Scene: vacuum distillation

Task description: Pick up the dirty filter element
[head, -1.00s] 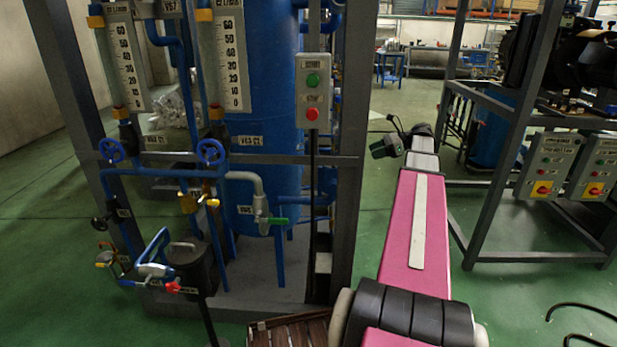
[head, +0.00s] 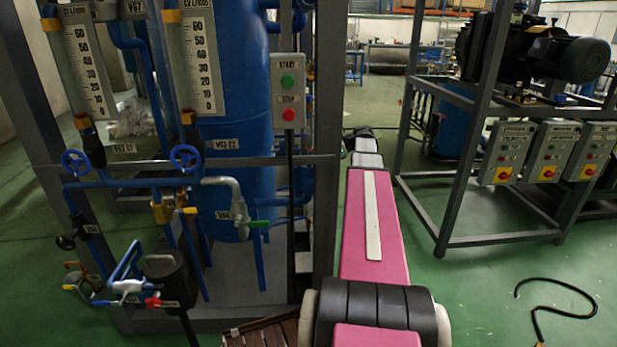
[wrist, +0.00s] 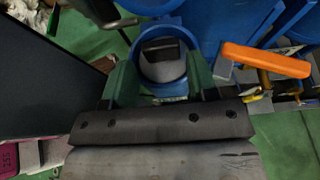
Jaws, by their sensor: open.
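My gripper (wrist: 162,82) is open in the wrist view, with its two green fingers apart. Beyond and between the fingers is a round blue rim (wrist: 143,97) with a grey and dark piece (wrist: 168,66) inside it. I cannot tell whether that piece is the dirty filter element. No finger clearly touches it. In the head view my arm reaches away, and the gripper is hidden behind its far end. I recognise no filter element for certain in the head view. A dark canister (head: 169,277) hangs among pipes at the lower left.
A grey frame (head: 325,215) with a blue column (head: 238,110) stands left of my arm. Another frame (head: 470,150) with control boxes (head: 503,152) stands right. A black hose (head: 570,283) lies on the green floor. An orange bar (wrist: 266,60) is right of my gripper.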

